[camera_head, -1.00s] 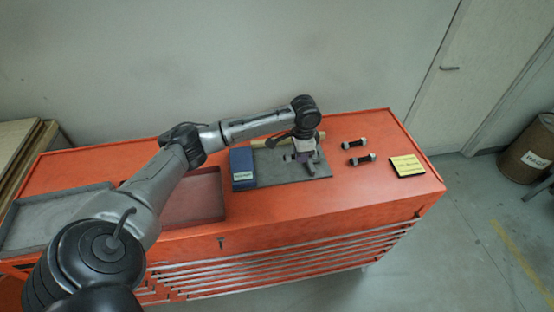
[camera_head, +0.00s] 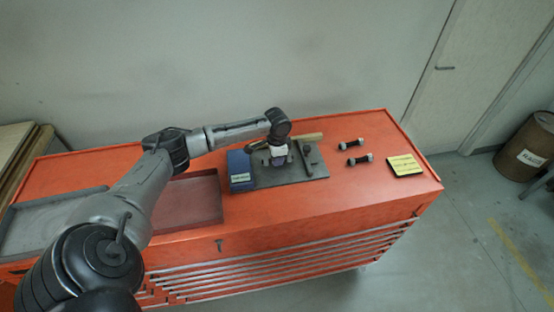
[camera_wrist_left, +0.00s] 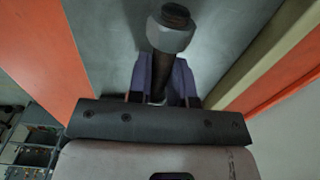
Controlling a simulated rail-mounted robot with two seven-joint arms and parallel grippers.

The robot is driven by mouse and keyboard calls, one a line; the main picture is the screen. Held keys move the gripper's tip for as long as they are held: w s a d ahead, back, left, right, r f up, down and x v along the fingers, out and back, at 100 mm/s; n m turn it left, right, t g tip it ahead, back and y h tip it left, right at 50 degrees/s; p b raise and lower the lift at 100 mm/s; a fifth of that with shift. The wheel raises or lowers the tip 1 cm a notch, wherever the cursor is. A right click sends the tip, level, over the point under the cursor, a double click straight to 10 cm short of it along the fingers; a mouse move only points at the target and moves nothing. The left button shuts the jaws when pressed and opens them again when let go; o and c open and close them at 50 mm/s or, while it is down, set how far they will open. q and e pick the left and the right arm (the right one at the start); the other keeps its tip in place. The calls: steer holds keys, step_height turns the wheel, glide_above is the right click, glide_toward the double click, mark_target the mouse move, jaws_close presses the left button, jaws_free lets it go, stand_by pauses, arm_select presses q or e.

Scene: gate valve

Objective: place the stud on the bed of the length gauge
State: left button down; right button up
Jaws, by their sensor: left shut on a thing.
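My left gripper (camera_head: 279,160) is over the grey plate (camera_head: 290,181) on the orange cabinet top. In the left wrist view its purple fingers (camera_wrist_left: 164,88) are shut on the dark shank of a stud (camera_wrist_left: 171,34) with a grey nut near its far end. The fingers hide part of the shank. In the head view the held stud is mostly hidden by the gripper. A small dark grey fixture (camera_head: 309,154) stands on the plate, right of the gripper. I cannot clearly make out the length gauge's bed. My right gripper is not in view.
A blue labelled box (camera_head: 239,168) stands close left of the gripper. A wooden handle (camera_head: 308,137) lies behind. Trays (camera_head: 188,203) (camera_head: 45,220) sit left.

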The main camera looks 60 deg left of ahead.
arm_select(q)
steer(key=shift+f, duration=0.45)
steer(key=c, duration=1)
jaws_free()
steer(key=shift+f, duration=0.15)
steer(key=shift+c, duration=0.2)
step_height(320, 180, up, 12)
